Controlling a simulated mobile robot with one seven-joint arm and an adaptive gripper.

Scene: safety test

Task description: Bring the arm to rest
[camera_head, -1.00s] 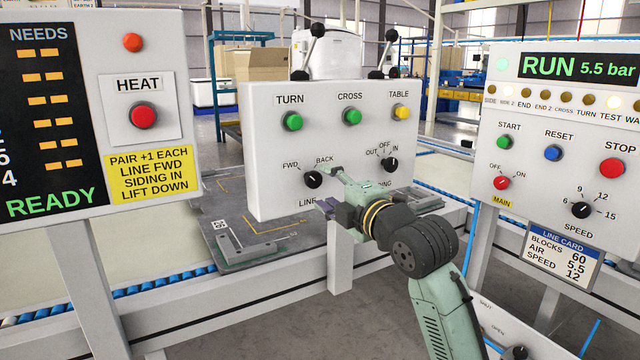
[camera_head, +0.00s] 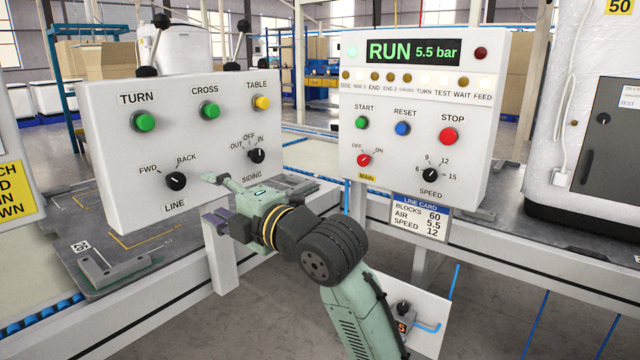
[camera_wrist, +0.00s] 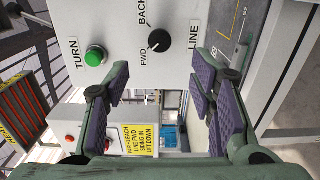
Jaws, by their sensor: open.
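My gripper (camera_head: 213,200) is open and empty in front of the lower part of the white control panel (camera_head: 110,195). In the head view its fingers point left, to the right of and below the black LINE knob (camera_head: 176,181). A gap shows between fingers and knob, though depth is hard to judge. The wrist view shows the two purple-padded fingers (camera_wrist: 160,98) spread wide with nothing between them. There the LINE knob (camera_wrist: 160,40) lies beyond the fingers, towards the top of the picture. My arm reaches up from the bottom of the head view.
A second panel (camera_head: 470,190) with RUN 5.5 bar lit stands to the right. The SIDING knob (camera_head: 256,156) sits above my gripper. A conveyor frame (camera_head: 135,285) runs below the panels. A small low box with a knob (camera_head: 403,308) is beside my arm. Open floor shows at bottom right.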

